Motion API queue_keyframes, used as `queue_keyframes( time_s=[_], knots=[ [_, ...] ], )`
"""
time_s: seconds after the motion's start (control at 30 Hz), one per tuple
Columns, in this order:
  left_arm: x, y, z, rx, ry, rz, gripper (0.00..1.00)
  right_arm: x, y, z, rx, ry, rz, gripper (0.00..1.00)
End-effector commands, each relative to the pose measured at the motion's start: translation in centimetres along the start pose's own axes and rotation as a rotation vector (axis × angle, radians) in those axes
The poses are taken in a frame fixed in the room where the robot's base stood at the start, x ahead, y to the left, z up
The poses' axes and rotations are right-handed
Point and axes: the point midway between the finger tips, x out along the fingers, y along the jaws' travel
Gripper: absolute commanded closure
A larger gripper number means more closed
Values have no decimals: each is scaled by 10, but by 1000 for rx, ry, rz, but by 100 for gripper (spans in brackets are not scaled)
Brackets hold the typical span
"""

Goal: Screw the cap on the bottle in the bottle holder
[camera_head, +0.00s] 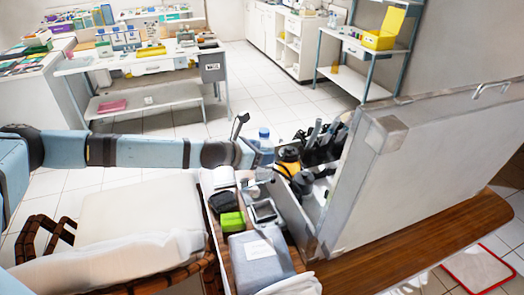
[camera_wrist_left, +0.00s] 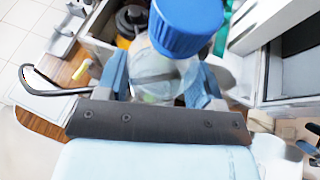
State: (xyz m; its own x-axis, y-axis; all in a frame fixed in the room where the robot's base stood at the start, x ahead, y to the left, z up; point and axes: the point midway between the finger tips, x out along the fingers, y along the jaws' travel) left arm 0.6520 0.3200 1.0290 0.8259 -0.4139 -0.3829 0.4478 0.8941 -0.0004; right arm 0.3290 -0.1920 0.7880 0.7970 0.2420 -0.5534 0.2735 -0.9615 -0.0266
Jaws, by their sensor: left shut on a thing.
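A clear bottle (camera_wrist_left: 158,72) with a blue cap (camera_wrist_left: 187,26) on its top fills the middle of the left wrist view. In the head view the bottle (camera_head: 265,146) and its blue cap (camera_head: 264,133) show at the end of my left arm. My left gripper (camera_head: 258,153) is shut on the bottle's body, with one finger on each side, below the cap. How tightly the cap sits cannot be told. The bottle's base is hidden, and I cannot make out the bottle holder. My right gripper is not in view.
An open grey case (camera_head: 405,165) stands on the wooden table (camera_head: 430,225) just right of the bottle, with dark instruments (camera_head: 322,140) and a yellow-banded jar (camera_head: 288,158) inside. A green box (camera_head: 231,221) and a grey box (camera_head: 262,262) lie nearer.

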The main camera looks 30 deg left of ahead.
Motion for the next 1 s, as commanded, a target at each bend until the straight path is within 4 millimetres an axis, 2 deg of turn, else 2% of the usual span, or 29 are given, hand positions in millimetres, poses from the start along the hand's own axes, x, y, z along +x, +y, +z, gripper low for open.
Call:
queue_keyframes(
  time_s=[0.23,0.37,0.47,0.7,1.0],
  knots=[
    [0,-1,1,0,-1,-1,81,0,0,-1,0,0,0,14],
    [0,-11,1,0,-1,-5,81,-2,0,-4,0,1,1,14],
    [0,-30,2,-2,0,-9,81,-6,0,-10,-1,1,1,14],
    [-10,-91,7,-13,1,9,81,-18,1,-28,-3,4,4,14],
    [-39,-138,19,-48,1,96,81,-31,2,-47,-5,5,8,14]
  ],
)
